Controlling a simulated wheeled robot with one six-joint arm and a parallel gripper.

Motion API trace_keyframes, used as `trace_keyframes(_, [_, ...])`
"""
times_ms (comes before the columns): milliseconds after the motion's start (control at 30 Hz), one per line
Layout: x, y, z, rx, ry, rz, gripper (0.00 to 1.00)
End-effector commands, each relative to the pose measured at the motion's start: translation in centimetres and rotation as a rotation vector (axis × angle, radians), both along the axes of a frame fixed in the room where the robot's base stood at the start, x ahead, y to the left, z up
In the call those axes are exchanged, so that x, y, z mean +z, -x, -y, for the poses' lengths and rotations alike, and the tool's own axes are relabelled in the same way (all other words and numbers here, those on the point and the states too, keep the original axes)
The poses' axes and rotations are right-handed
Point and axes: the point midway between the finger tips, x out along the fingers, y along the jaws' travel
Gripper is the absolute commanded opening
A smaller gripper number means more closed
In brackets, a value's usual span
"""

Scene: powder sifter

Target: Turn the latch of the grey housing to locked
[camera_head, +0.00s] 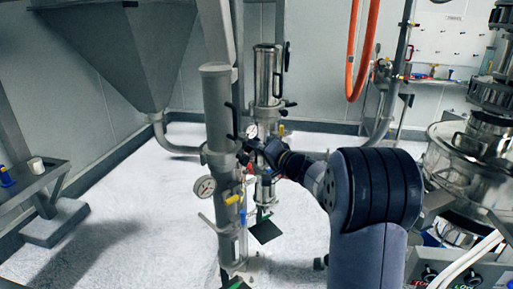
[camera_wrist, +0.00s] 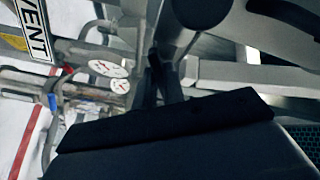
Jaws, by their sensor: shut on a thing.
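The grey housing (camera_head: 218,110) is a tall upright cylinder left of centre in the head view, with dark clamps and handles on its right side. My gripper (camera_head: 252,150) reaches in from the right and meets the housing's right side at mid height. It is shut on a small dark part there, which looks like the latch. In the wrist view my gripper (camera_wrist: 163,85) shows as two dark fingers close together. My wrist and the dimness hide most of the latch, so its angle cannot be read.
A dial gauge (camera_head: 204,187) and a yellow valve handle (camera_head: 232,200) sit below on the housing's pipework. A second metal column (camera_head: 267,75) stands close behind. A hopper (camera_head: 125,55) hangs at left. Steel vessels (camera_head: 475,150) crowd the right. The white floor (camera_head: 130,190) is mostly clear at left.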

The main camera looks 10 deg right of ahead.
Motion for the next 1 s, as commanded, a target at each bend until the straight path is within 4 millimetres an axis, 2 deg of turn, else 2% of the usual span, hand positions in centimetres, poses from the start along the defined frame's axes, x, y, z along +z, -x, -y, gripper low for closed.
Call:
trace_keyframes(467, [-0.34,0.03,0.01,0.000,-0.044,-0.026,0.00])
trace_keyframes(1000, [-0.35,0.02,0.04,-0.002,-0.343,-0.218,0.00])
